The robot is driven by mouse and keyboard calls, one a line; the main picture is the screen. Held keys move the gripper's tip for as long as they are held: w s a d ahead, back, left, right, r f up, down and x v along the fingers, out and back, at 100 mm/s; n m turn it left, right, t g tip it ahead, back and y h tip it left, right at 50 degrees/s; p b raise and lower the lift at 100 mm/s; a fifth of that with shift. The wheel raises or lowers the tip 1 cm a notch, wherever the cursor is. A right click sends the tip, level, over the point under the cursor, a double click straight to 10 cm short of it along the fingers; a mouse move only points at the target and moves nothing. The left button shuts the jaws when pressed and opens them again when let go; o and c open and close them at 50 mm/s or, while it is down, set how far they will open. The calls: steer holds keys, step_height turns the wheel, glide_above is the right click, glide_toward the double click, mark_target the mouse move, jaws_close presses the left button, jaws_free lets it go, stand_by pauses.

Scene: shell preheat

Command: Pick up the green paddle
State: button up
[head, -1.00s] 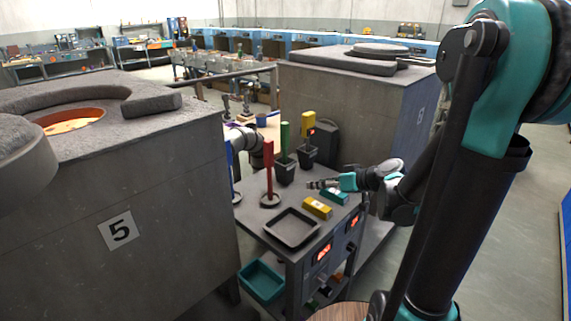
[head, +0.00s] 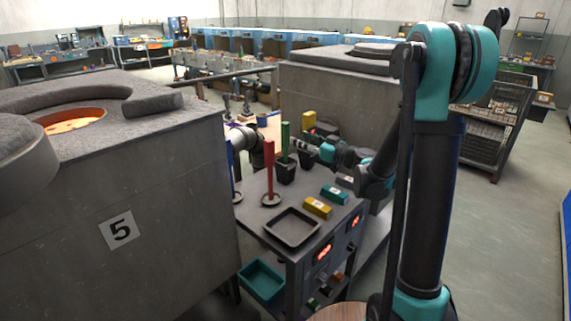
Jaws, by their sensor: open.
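The green paddle (head: 285,136) stands upright in a small dark pot (head: 286,172) on the grey cart top. My gripper (head: 298,143) is open, just to the right of the paddle at about the height of its lower part. The fingertips point left toward it. They look close to the paddle, but I cannot tell whether they touch it. The fingers are small and partly blend into the dark background.
A red paddle (head: 269,153) and a blue paddle (head: 230,168) stand to the left. A yellow paddle (head: 309,121) stands behind my gripper. Yellow (head: 317,207) and teal (head: 334,194) blocks and an empty tray (head: 292,229) lie on the cart. A furnace (head: 120,180) flanks the left.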

mark_target(288, 131)
steer(key=x, duration=0.3)
steer(key=shift+r+x, duration=0.2)
steer(key=shift+x, duration=0.65)
steer(key=shift+r+x, duration=0.2)
steer(key=shift+x, duration=0.65)
steer(key=shift+r+x, duration=0.2)
steer(key=shift+x, duration=0.7)
steer(key=shift+s+a, duration=0.1)
steer(key=shift+s, duration=0.1)
jaws_close()
